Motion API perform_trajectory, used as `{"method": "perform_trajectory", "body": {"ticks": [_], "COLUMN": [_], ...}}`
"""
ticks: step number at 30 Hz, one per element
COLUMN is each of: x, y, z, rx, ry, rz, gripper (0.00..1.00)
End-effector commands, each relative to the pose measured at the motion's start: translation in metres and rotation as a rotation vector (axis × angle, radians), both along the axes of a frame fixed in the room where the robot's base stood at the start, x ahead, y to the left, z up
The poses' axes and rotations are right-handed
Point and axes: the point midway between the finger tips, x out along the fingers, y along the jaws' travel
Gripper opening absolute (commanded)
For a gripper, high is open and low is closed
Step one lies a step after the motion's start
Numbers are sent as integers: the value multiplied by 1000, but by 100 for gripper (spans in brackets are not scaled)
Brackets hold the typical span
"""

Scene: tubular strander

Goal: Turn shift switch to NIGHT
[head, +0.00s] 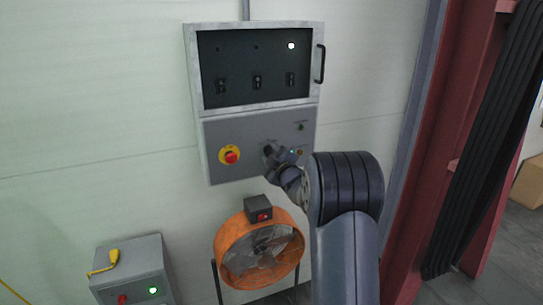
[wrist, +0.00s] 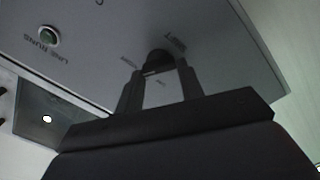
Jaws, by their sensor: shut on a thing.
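The shift switch is a dark round knob (wrist: 159,58) on the grey control panel (head: 220,130). In the wrist view my gripper (wrist: 160,70) has one finger on each side of the knob and is shut on it. Small labels sit to both sides of the knob, but they are too blurred and tilted to read surely. In the head view my gripper (head: 270,153) is at the panel's lower middle and hides the knob, so its pointing direction cannot be told.
A red emergency stop on a yellow plate (head: 230,156) sits left of my gripper. Above is a dark windowed cabinet (head: 256,68) with a handle (head: 319,63). An orange fan (head: 223,262) stands below.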

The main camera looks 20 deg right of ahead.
Motion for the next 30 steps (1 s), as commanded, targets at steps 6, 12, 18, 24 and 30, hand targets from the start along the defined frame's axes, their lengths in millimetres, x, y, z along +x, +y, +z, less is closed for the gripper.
{"method": "perform_trajectory", "body": {"ticks": [6,12,18,24,30], "x": [0,0,0,0,0], "y": [0,0,-1,-1,-1], "z": [0,-1,0,1,0], "rx": [1,89,211,243,242], "ry": [1,4,10,12,12], "rz": [1,0,1,1,0], "gripper": [14,14,14,14,38]}}
